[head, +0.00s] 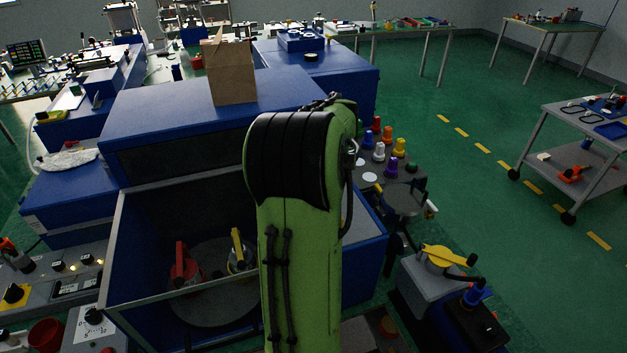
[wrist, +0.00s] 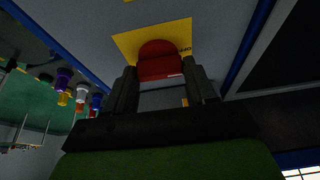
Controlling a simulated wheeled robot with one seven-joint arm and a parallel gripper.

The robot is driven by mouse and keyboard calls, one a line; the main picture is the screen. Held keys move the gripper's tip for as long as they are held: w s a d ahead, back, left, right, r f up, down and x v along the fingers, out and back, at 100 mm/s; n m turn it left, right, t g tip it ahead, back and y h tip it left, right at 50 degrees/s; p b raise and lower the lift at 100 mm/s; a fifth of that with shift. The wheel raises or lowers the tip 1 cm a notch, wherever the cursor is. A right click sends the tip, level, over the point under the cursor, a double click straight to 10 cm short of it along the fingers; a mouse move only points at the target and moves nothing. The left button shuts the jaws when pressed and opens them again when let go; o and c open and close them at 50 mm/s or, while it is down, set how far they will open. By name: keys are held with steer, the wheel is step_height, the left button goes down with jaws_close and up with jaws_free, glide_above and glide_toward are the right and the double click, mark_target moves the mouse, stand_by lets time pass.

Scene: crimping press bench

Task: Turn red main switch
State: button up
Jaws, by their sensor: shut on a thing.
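The red main switch (wrist: 158,62) shows in the wrist view as a rounded red knob on a yellow plate (wrist: 128,44) with dark lettering, fixed to a grey panel. My gripper (wrist: 163,78) has one dark finger on each side of the knob and is shut on it. Whether the knob is turned cannot be read from its shape. In the head view my green arm hides the gripper and the switch.
A blue press housing (head: 200,118) with a brown paper bag (head: 232,75) on top stands behind my arm. Its open bay holds a red part (head: 183,268) and a yellow-handled part (head: 238,250). Several coloured knobs (head: 390,150) stand right of my arm.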

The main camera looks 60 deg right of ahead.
steer(key=shift+n, duration=0.3)
steer(key=o, duration=1)
steer(key=shift+o, duration=0.2)
steer(key=p+v, duration=0.3)
steer(key=v, duration=1.2)
steer(key=shift+s+r, duration=0.25)
steer(key=shift+r, duration=0.1)
